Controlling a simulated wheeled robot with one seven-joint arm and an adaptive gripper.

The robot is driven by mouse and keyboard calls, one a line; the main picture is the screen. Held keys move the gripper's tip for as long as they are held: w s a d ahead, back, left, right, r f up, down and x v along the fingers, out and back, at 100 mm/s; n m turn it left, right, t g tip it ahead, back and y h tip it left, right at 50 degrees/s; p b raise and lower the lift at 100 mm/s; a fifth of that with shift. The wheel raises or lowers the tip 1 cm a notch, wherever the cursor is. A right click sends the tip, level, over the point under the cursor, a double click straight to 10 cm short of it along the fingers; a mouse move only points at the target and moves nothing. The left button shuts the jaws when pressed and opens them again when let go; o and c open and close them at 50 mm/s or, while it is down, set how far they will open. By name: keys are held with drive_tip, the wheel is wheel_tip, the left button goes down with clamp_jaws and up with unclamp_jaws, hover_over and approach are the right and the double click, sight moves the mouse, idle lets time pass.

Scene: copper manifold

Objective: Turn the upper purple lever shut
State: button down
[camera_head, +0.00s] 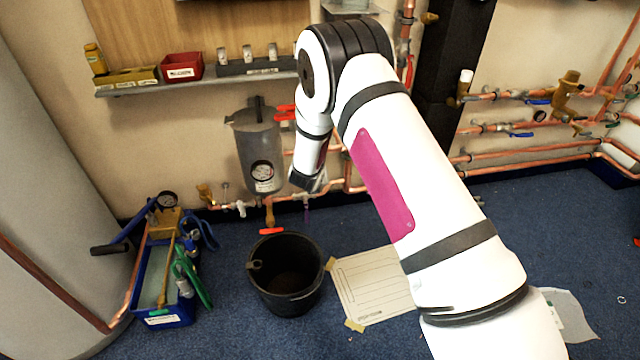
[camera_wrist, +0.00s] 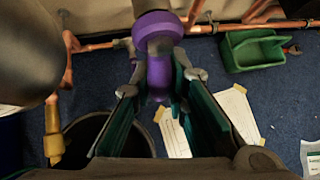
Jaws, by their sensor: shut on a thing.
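A purple lever (camera_wrist: 158,32) is at the top middle of the wrist view, large and close. More purple (camera_wrist: 159,78) shows just below it, between my fingertips; I cannot tell whether it is the same lever or a second one. My gripper (camera_wrist: 160,84) has one finger on each side of the purple part and is shut on it. In the head view, my gripper (camera_head: 308,182) is at the pipes low on the wall, and its fingertips are hard to make out. A small purple piece (camera_head: 306,214) shows just below it. The upper lever is hidden there.
A black bucket (camera_head: 287,290) stands on the floor below my gripper, with a paper sheet (camera_head: 372,285) beside it. A grey canister (camera_head: 258,150) and red levers (camera_head: 284,112) are close to my wrist. Copper pipes (camera_head: 530,163) run along the wall. A blue tool tray (camera_head: 163,314) is at left.

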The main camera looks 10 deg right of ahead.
drive_tip(key=shift+a+f+m+y+b, duration=0.1)
drive_tip(key=shift+a+m+y+b, duration=0.25)
drive_tip(key=shift+y+b, duration=0.6)
drive_tip(key=shift+b, duration=0.3)
drive_tip(key=shift+a, duration=0.3)
drive_tip(key=c, duration=1.5)
unclamp_jaws()
drive_tip(key=shift+c, duration=0.2)
drive_tip(key=shift+d, duration=0.1)
drive_tip(key=shift+s+r, duration=0.1)
drive_tip(key=shift+r, duration=0.15)
drive_tip(key=v, duration=1.1)
drive_tip(key=shift+r, duration=0.25)
drive_tip(key=shift+s, duration=0.1)
